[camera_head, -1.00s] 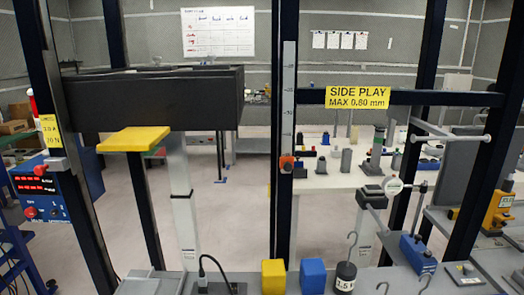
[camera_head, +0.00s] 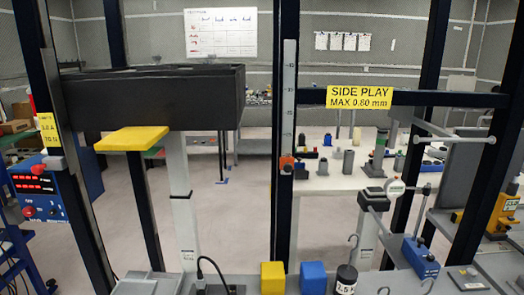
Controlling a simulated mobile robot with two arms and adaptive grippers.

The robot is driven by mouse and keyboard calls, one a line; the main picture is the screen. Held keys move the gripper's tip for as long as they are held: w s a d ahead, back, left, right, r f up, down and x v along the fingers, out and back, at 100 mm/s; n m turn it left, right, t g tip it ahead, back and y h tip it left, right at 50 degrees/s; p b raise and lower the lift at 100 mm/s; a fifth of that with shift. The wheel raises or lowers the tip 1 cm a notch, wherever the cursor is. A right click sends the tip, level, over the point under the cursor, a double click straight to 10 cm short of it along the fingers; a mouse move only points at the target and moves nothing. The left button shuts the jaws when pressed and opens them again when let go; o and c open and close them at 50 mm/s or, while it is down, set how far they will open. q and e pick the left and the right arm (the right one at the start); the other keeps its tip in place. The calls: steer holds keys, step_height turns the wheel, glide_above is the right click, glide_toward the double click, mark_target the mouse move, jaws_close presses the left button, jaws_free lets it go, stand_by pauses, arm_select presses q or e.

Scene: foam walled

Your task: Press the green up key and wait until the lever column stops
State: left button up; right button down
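A light grey two-stage column (camera_head: 183,205) stands under a long black beam-like box (camera_head: 155,100) with a yellow pad (camera_head: 133,139) beneath its left part. I cannot tell for sure that this is the lever column. A blue control box (camera_head: 38,190) with red lit digits and red knobs stands at the left; the digits are too small to read. I cannot make out a green up key in this view. An orange pointer (camera_head: 287,163) sits on the upright scale (camera_head: 289,100). Neither of my grippers is in view.
Dark posts frame the rig, with a yellow "SIDE PLAY MAX 0.80 mm" sign (camera_head: 359,97) on a crossbar. A yellow block (camera_head: 273,278), a blue block (camera_head: 313,278) and a hooked black weight (camera_head: 346,279) stand at the front. A dial gauge (camera_head: 395,188) stands right.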

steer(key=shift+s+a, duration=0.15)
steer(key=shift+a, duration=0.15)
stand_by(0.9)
